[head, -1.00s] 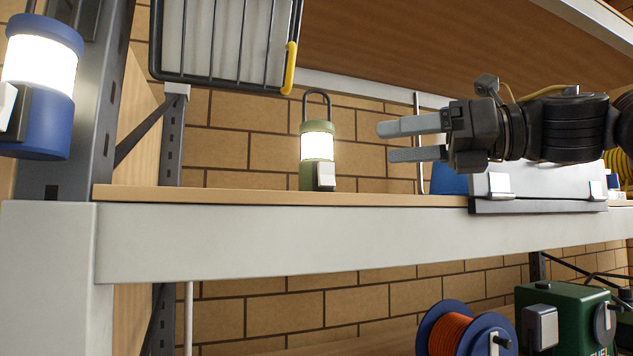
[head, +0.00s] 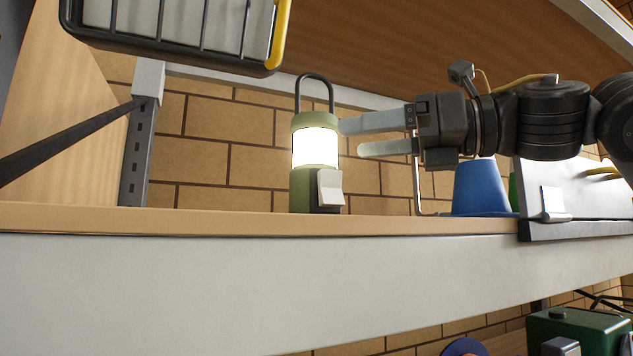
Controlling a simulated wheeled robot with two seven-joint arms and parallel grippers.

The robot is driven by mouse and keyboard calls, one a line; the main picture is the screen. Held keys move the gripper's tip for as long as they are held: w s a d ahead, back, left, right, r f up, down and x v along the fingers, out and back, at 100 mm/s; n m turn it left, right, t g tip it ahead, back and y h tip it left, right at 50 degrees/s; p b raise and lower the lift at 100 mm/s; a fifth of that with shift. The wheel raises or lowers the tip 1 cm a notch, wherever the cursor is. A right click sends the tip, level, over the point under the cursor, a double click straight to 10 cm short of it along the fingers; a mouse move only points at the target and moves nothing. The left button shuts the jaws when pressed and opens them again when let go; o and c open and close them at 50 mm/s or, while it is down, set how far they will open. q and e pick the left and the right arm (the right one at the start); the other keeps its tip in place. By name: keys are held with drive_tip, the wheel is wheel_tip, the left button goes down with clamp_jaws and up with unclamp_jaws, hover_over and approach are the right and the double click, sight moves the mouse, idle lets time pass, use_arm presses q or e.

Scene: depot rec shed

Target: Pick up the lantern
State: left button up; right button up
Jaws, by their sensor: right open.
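The green lantern (head: 302,185) stands upright on the wooden shelf, with a lit white middle, a dark loop handle on top and a pale switch box low on its front. My right gripper (head: 350,137) comes in from the right at the height of the lit band. Its two grey fingers are apart and point left at the lantern, with nothing between them. The upper fingertip appears very close to the lantern's right side; I cannot tell if it touches. My left gripper is not in view.
The shelf (head: 150,217) has a pale front beam (head: 250,280). A wire basket (head: 180,28) hangs above left of the lantern. A blue cup-like object (head: 482,188) and a grey panel (head: 580,195) stand to the right. The shelf left of the lantern is clear.

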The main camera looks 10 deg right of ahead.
sight(335, 147)
drive_tip(key=shift+w+a+f, duration=0.1)
drive_tip(key=shift+w+a, duration=0.85)
drive_tip(key=shift+w, duration=0.15)
drive_tip(key=shift+s+a, duration=0.1)
drive_tip(key=shift+a+p, duration=0.2)
drive_tip(key=shift+p, duration=0.35)
drive_tip(key=p+x, duration=0.2)
drive_tip(key=x, duration=0.2)
drive_tip(key=shift+w+a+f, duration=0.1)
drive_tip(key=shift+w+a, duration=0.15)
drive_tip(key=shift+a, duration=0.2)
drive_tip(key=shift+s+d, duration=0.15)
drive_tip(key=shift+d, duration=0.15)
drive_tip(key=shift+c, duration=1)
drive_tip(key=c, duration=0.7)
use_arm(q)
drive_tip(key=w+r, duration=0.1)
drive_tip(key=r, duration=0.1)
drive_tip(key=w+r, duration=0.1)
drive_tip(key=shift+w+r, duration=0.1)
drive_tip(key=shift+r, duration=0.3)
use_arm(e)
clamp_jaws()
